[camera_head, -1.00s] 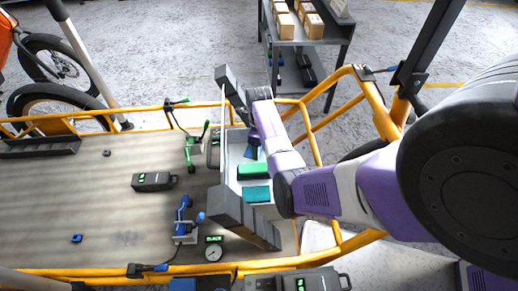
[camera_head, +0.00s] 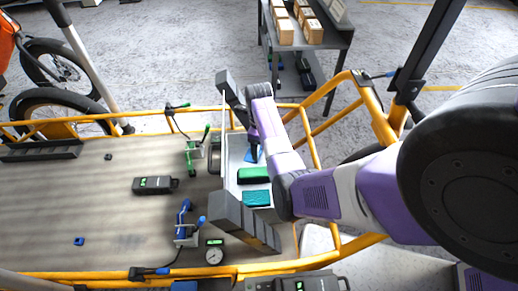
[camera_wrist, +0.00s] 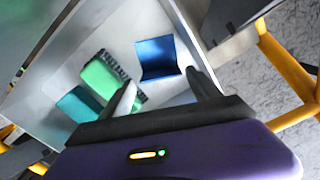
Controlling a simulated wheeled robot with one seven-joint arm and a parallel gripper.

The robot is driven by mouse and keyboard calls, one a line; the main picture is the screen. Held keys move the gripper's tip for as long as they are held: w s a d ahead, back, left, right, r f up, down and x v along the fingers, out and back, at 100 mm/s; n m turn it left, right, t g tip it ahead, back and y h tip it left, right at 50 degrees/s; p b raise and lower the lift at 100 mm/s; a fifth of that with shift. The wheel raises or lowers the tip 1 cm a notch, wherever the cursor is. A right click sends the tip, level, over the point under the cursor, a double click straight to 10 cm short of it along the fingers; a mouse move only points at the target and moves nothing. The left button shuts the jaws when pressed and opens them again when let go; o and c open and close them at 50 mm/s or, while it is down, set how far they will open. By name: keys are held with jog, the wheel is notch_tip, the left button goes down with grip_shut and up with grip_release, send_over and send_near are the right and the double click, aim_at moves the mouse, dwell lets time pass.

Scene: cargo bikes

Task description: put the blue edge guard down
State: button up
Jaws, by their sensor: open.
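The blue edge guard (camera_wrist: 158,58) is a small folded blue piece lying on the floor of a pale bin (camera_wrist: 50,62). In the head view, a bit of the blue guard (camera_head: 251,157) shows in the bin (camera_head: 232,180), partly hidden by my gripper (camera_head: 254,146). In the wrist view, my gripper (camera_wrist: 161,82) is open over the bin, with its two fingertips apart. The guard lies just beyond the fingertips, and nothing is held between them.
A green piece (camera_wrist: 103,78) and a teal piece (camera_wrist: 80,104) lie in the bin left of the guard. Dark blocks (camera_head: 245,225) stand at the bin's near end. Clamps, a dial gauge (camera_head: 214,253) and yellow rails (camera_head: 340,246) surround the wooden deck (camera_head: 100,215).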

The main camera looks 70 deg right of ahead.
notch_tip(320, 180, up, 9)
jog(key=p, duration=0.2)
jog(key=shift+f, duration=0.15)
dwell(0.5)
